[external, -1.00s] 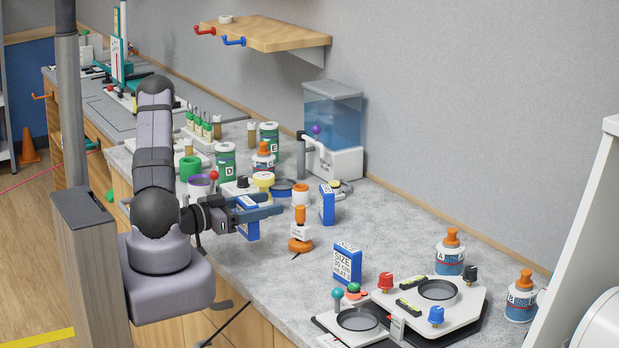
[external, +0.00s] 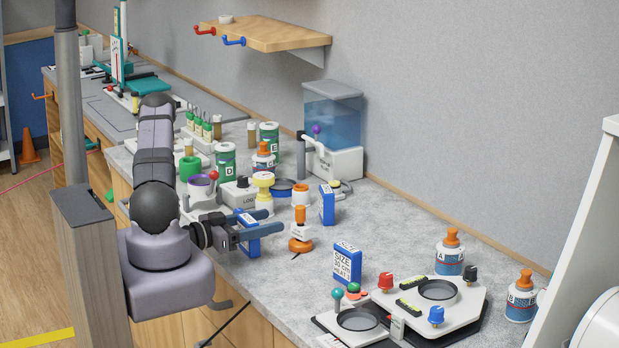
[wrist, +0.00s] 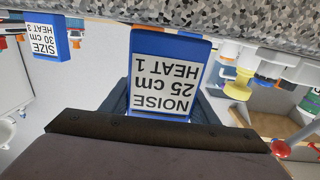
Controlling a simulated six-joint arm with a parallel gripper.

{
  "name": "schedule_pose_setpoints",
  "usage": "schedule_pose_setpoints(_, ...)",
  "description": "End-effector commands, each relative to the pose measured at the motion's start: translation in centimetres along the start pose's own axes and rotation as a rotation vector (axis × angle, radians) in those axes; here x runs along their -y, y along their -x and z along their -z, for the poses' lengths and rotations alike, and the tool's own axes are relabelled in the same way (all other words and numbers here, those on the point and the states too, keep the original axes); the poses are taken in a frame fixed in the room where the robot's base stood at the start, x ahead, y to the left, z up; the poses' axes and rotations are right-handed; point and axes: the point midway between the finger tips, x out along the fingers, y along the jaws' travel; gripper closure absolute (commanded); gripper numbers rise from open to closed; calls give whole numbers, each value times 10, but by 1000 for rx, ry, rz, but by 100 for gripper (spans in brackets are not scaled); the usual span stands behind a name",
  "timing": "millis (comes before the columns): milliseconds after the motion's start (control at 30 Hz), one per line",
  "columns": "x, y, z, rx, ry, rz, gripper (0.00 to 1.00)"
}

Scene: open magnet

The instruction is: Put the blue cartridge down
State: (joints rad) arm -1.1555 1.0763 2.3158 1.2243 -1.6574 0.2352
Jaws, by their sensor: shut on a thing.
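My gripper (external: 272,221) is shut on a blue cartridge (external: 250,246), low over the near side of the grey counter. In the wrist view the cartridge (wrist: 172,44) sits between the fingers, with a white label reading NOISE, 25 cm, HEAT 1 upside down. Its end beyond the fingers is close to the speckled counter surface (wrist: 250,12); I cannot tell whether it touches. The fingers hide part of it in the external view.
A second blue cartridge (external: 347,264) labelled SIZE stands to the right, a third (external: 327,205) farther back. An orange-and-white stamp-like item (external: 300,236) is just right of my fingers. Bottles and jars crowd behind. The double-ring fixture (external: 460,310) is at front right.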

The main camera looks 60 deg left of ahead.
Motion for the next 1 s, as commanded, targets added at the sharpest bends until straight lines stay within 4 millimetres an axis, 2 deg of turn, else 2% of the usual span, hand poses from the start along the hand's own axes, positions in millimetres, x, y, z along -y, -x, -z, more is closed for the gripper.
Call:
schedule_pose_setpoints(300, 0, 0, -5, -1, 0, 0, 73)
schedule_pose_setpoints(333, 0, 0, -5, 0, 0, 0, 43)
schedule_pose_setpoints(400, 0, 0, -4, 0, 0, 0, 27)
schedule_pose_setpoints(800, 0, 0, -3, 0, 0, 1, 27)
schedule_pose_setpoints(1000, 2, 16, -6, 0, 0, 5, 27)
